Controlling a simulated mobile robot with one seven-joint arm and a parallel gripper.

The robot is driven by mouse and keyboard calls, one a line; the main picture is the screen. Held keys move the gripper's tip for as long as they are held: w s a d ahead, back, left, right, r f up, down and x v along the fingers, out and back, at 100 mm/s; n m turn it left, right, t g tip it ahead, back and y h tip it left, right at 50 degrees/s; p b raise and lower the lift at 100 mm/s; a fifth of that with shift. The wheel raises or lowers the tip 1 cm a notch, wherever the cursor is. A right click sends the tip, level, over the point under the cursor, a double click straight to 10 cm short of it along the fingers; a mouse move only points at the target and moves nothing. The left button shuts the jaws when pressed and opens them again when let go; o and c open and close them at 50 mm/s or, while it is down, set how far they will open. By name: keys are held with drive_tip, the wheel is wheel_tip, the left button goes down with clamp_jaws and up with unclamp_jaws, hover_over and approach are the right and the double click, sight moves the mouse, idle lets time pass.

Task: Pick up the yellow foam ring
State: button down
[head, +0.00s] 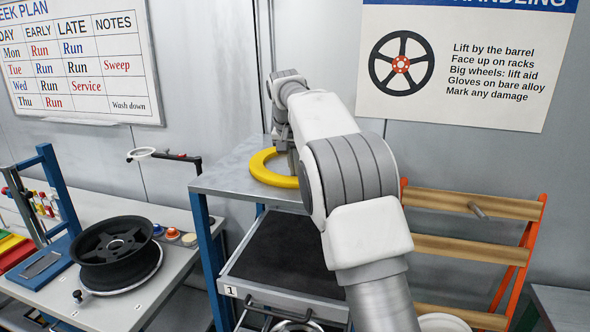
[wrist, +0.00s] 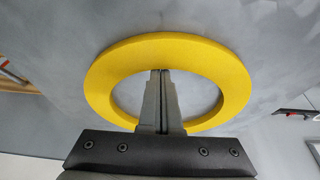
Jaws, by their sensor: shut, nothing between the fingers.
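The yellow foam ring (head: 264,174) lies flat on the grey top of a blue-legged stand (head: 228,177) in the head view. In the wrist view the yellow foam ring (wrist: 105,72) shows nearly whole, its near side partly covered by my gripper. My gripper (wrist: 161,73) is shut and empty, its fingers pointing over the ring's open middle. In the head view my gripper (head: 293,170) is partly hidden behind my arm, at the ring's right part. I cannot tell how high the fingertips are above the top.
A bench with a black wheel (head: 115,243) is on the left. A wooden rack with orange posts (head: 470,247) is on the right. The stand's top around the ring looks clear.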

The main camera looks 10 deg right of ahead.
sight(284, 199)
drive_tip(key=shift+s+a+f+b, duration=0.1)
drive_tip(key=shift+s+a+b, duration=0.05)
drive_tip(key=shift+s+b, duration=0.2)
drive_tip(key=s+a+b, duration=0.1)
drive_tip(key=s+b, duration=0.1)
drive_tip(key=s, duration=0.1)
drive_tip(key=s+a+b, duration=0.1)
drive_tip(key=s+b, duration=0.1)
drive_tip(key=s, duration=0.1)
drive_tip(key=s+a+b, duration=0.1)
drive_tip(key=s+b, duration=0.1)
drive_tip(key=s, duration=0.1)
drive_tip(key=shift+s+a, duration=0.1)
drive_tip(key=shift+a, duration=0.3)
